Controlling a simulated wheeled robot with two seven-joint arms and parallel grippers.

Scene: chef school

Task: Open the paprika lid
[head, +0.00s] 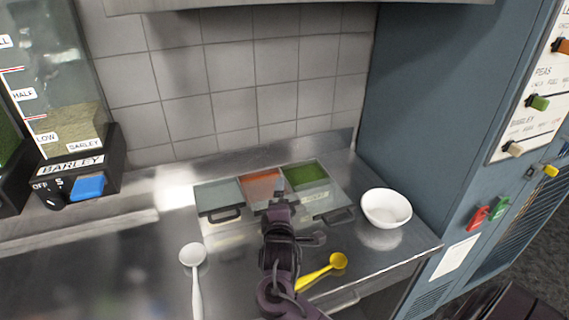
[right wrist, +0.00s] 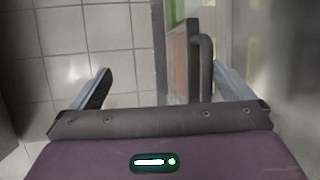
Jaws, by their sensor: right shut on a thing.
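Three side-by-side spice compartments with clear lids are set at the back of the steel counter. The middle one holds orange-red paprika (head: 262,184). My right gripper (head: 280,190) reaches over the front of the paprika compartment and hides part of its lid and handle. In the right wrist view, the dark lid handle (right wrist: 204,66) stands between the fingers, close to the right one, with the orange-red contents dimly behind it. The gripper is shut on this handle. I cannot tell whether the lid is raised. My left gripper is not in view.
A pale compartment (head: 217,194) is left of the paprika and a green one (head: 306,176) right. A white bowl (head: 386,208) stands at right, a yellow spoon (head: 322,270) in front, a white spoon (head: 193,259) at left. A barley dispenser (head: 75,150) is far left; a blue cabinet (head: 430,110) bounds the right.

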